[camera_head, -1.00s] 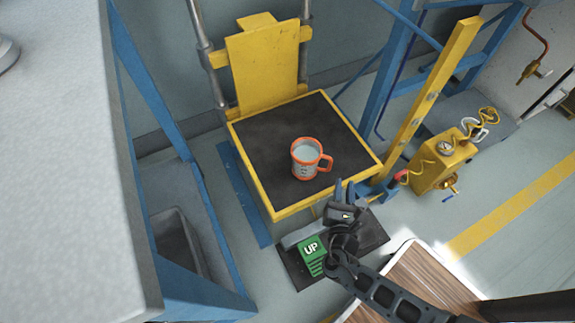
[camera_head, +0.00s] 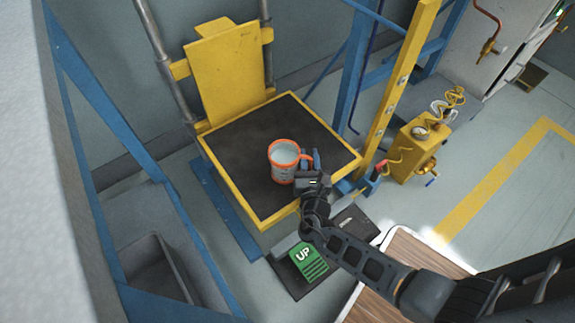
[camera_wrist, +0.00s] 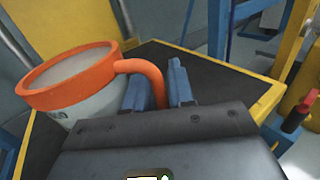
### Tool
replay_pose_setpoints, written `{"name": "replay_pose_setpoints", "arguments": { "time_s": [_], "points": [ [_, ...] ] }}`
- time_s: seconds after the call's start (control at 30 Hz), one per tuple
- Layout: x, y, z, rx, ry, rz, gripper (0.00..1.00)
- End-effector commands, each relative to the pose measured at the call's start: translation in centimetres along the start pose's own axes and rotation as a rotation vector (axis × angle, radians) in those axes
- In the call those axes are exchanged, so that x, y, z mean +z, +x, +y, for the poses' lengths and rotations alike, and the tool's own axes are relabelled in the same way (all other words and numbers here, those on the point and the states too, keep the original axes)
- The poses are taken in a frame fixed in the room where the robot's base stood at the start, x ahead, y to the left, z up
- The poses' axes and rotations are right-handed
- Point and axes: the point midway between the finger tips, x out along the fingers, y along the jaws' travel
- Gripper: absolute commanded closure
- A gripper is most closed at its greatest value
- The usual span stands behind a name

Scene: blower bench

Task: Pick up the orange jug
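The orange jug (camera_head: 283,168) has an orange rim, base and handle around a pale grey body. It stands upright on the dark top of the yellow-framed lift platform (camera_head: 228,196). In the wrist view the jug (camera_wrist: 92,105) is at the left, with its handle reaching right to my fingers. My gripper (camera_head: 312,160) is at the handle side of the jug. In the wrist view the two blue fingers of my gripper (camera_wrist: 160,82) stand apart with the lower handle between them. Whether either finger touches the handle is unclear.
The platform has a yellow back plate (camera_head: 228,70). A green UP pedal (camera_head: 307,262) lies on the floor in front. A yellow box with cables (camera_head: 416,152) and a yellow post (camera_head: 400,85) stand at the right. A blue-framed bench is at the left.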

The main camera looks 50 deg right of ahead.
Motion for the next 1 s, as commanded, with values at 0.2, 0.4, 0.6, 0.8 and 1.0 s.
{"name": "replay_pose_setpoints", "arguments": {
  "time_s": [0.2,0.4,0.6,0.8,1.0],
  "points": [
    [0.02,-0.04,0.00,0.000,0.000,0.000,0.85],
    [0.01,-0.06,0.00,0.000,0.000,0.001,1.00],
    [0.00,-0.07,0.00,0.000,0.000,0.001,1.00],
    [0.01,-0.07,0.00,0.000,0.000,0.000,1.00],
    [0.63,-0.07,0.02,0.000,0.001,0.000,1.00]
  ]
}}
